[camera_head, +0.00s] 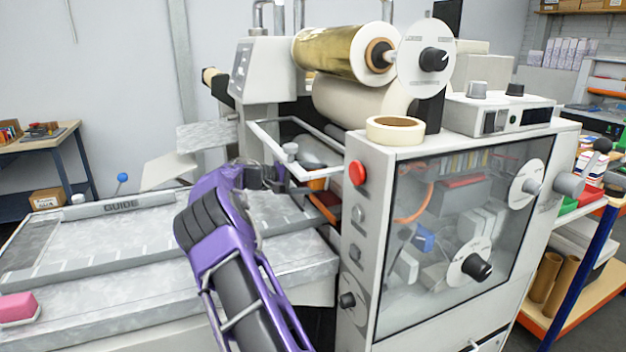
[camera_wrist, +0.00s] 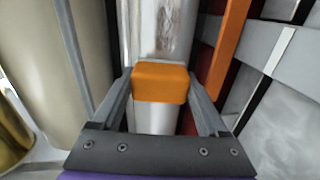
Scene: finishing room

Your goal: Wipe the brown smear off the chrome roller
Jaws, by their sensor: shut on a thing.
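My gripper (camera_wrist: 159,88) is shut on an orange block (camera_wrist: 160,82), perhaps a sponge or pad. The block lies over the chrome roller (camera_wrist: 155,120), which runs up and down through the middle of the wrist view. I cannot tell for sure whether the block touches the roller. Faint brownish streaks (camera_wrist: 168,28) show on the roller beyond the block; the part under the block is hidden. In the head view my gripper (camera_head: 268,176) reaches into the machine below the wire-framed guard, and the block and roller are not clearly seen there.
Close beside the roller are a beige roll (camera_wrist: 72,75) at left and an orange bar (camera_wrist: 229,45) at right. The machine cabinet (camera_head: 362,285) with a red button (camera_head: 357,173) stands right of my arm. A pink block (camera_head: 18,306) lies on the feed table (camera_head: 120,290).

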